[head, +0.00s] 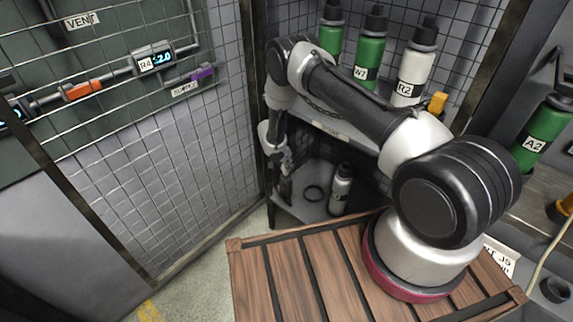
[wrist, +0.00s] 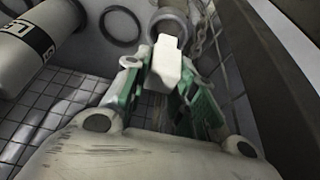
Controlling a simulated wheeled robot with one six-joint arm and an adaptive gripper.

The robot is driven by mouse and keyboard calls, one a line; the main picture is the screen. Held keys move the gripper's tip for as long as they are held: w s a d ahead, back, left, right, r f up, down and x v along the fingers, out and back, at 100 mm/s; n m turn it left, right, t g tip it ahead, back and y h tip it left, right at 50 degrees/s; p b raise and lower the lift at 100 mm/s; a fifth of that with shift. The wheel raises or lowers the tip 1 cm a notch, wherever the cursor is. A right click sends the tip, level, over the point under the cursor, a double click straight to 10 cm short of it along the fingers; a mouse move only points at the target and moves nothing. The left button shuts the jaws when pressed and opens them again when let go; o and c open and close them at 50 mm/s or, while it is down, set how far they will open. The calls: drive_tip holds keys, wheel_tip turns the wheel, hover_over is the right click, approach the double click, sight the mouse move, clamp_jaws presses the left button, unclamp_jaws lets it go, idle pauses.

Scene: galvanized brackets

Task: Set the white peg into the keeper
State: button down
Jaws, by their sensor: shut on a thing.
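The white peg (wrist: 165,65) is between the green-padded fingers of my gripper (wrist: 163,88) in the wrist view. My gripper is shut on it. The peg's far end overlaps the lower edge of a grey round holder with a dark mouth (wrist: 169,18), which looks like the keeper. I cannot tell whether the peg's tip is inside the mouth or just in front of it. In the head view my gripper (head: 285,168) hangs low by the shelf's left post, and the peg and the keeper cannot be made out there.
A black ring (head: 315,192) and a grey bottle (head: 341,190) stand on the lower shelf, to the right of my gripper. A chain (wrist: 198,38) hangs beside the holder. Several bottles fill the upper shelf. A wire mesh panel (head: 160,150) stands to the left.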

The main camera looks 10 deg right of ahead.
drive_tip(key=shift+f, duration=1.8)
drive_tip(key=c, duration=1.1)
unclamp_jaws()
drive_tip(key=v, duration=1.2)
